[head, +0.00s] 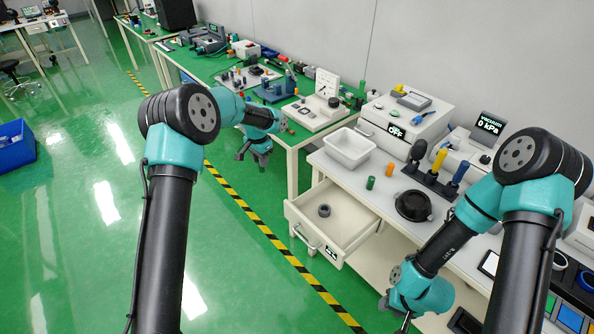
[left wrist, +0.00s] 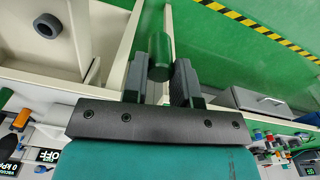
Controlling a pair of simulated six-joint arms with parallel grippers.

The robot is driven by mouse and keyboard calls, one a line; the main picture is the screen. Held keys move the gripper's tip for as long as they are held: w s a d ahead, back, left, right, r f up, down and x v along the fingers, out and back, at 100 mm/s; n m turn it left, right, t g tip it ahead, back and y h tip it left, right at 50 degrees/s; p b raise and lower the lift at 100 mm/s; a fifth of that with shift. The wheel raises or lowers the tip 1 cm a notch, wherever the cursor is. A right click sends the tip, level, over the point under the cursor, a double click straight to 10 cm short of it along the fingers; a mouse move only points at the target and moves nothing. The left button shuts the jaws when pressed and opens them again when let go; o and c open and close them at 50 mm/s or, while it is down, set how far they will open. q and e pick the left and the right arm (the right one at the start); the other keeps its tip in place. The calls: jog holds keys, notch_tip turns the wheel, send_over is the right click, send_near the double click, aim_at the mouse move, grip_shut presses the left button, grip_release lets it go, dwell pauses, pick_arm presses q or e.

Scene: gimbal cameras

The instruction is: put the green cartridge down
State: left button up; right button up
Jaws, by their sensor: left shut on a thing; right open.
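In the left wrist view a dark green cartridge (left wrist: 160,56) is between the two fingers of my left gripper (left wrist: 160,75), which is shut on it. In the head view my left gripper (head: 254,157) hangs left of the workbench, over the green floor; the cartridge in it cannot be made out there. Another small green cylinder (head: 370,183) stands on the white bench top, beside an orange one (head: 390,169). My right gripper (head: 405,322) is open, low at the bottom edge of the head view and partly cut off.
An open drawer (head: 300,208) with a dark ring (head: 324,211) inside juts from the bench. A white tray (head: 349,148), a black round dish (head: 412,206) and a black rack (head: 430,182) with yellow and blue cylinders stand on top. Instruments line the back.

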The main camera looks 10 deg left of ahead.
pick_arm(q)
jog(key=s+a+r+n, duration=0.2)
jog(key=s+a+r, duration=0.1)
jog(key=a, duration=1.1)
jog(key=s+a+r+n, duration=0.2)
jog(key=s+a, duration=0.4)
jog(key=a, duration=0.9)
jog(key=s+a+r+n, duration=0.2)
jog(key=s+a, duration=0.3)
jog(key=a, duration=0.9)
jog(key=shift+s+a+r+n, duration=0.15)
jog(key=shift+a+r+n, duration=0.2)
jog(key=shift+r, duration=0.45)
jog(key=shift+d, duration=0.1)
